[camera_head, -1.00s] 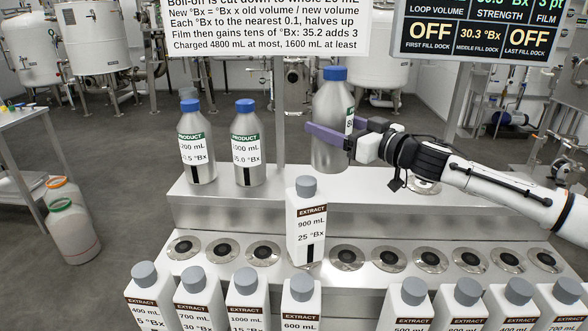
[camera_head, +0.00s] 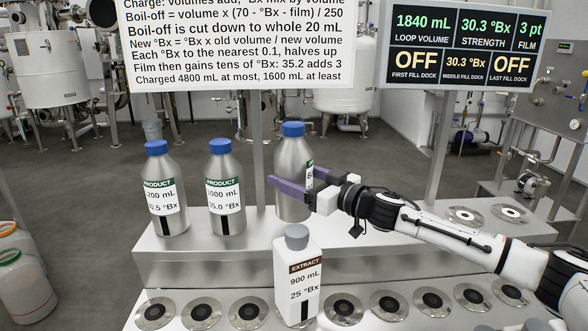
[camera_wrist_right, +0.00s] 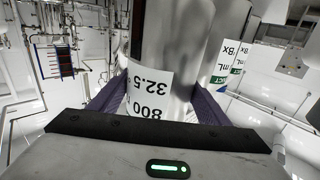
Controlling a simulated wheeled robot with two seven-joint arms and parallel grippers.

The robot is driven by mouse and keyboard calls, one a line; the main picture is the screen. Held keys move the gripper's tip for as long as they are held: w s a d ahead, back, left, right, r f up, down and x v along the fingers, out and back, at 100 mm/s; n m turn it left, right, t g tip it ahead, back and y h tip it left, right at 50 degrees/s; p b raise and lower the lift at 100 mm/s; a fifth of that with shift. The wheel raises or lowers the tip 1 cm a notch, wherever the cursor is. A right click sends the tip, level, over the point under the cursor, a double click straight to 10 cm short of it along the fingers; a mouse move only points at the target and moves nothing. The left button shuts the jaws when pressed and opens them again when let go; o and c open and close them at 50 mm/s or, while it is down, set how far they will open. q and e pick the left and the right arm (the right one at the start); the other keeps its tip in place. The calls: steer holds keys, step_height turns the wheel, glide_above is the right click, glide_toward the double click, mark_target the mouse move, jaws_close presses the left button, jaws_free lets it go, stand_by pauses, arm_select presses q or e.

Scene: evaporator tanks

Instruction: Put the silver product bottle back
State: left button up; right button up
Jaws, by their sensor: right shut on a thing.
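The silver product bottle (camera_head: 291,207) with a blue cap is upright in my right gripper (camera_head: 298,190), whose purple fingers close around its middle. Its base is at the upper steel shelf (camera_head: 200,262); I cannot tell whether it touches. In the right wrist view the bottle (camera_wrist_right: 172,45) is between both fingers, and its upside-down label reads 800 and 32.5. Two other silver product bottles stand on the shelf to the left: one (camera_head: 165,192) at the far left and a 1000 mL one (camera_head: 226,190) nearer. My left gripper is not in view.
A white 900 mL extract bottle (camera_head: 302,277) stands in front of the held bottle. Round docks line the lower step (camera_head: 201,312), and two empty docks (camera_head: 465,215) show at right. A display board (camera_head: 462,48) and a rules sign (camera_head: 235,45) hang behind.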

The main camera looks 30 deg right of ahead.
steer(key=shift+f+b, duration=0.4)
steer(key=shift+f, duration=1.3)
steer(key=shift+r, duration=0.1)
steer(key=o, duration=2)
steer(key=shift+f, duration=0.25)
steer(key=shift+o, duration=0.2)
steer(key=shift+s, duration=0.1)
steer(key=b+v, duration=0.1)
steer(key=v, duration=1)
steer(key=shift+s+b, duration=0.4)
